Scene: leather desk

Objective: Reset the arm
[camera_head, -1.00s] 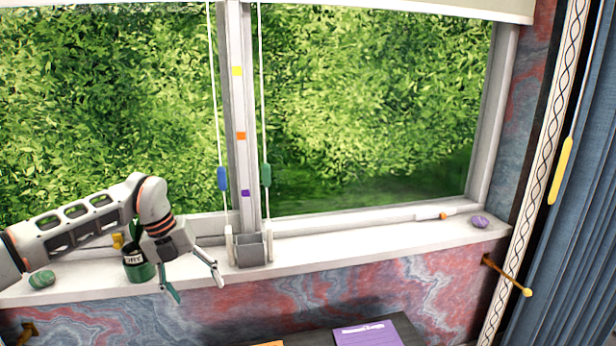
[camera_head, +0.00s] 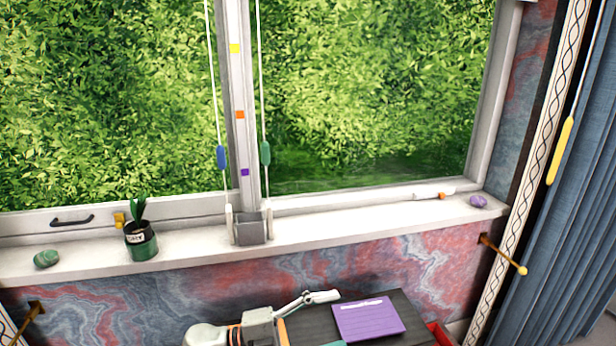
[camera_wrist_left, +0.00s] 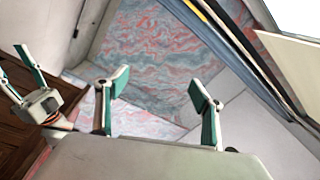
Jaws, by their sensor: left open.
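My left gripper (camera_head: 328,320) is low at the bottom of the head view, in front of the dark desk top and left of a purple notepad (camera_head: 368,319). Its arm comes in from the bottom edge and is mostly cut off. In the left wrist view my left gripper (camera_wrist_left: 160,86) has its two green-lined fingers wide apart, with nothing between them. My right gripper (camera_wrist_left: 14,64) shows at the left of the wrist view, fingers apart and empty, in front of brown wood. It is outside the head view.
The window sill (camera_head: 330,227) holds a green pot with a plant (camera_head: 141,240), a green stone (camera_head: 46,259), a grey box (camera_head: 251,228), a white marker-like item (camera_head: 432,194) and a purple stone (camera_head: 478,201). A wooden peg (camera_head: 503,254) sticks out from the wall at right.

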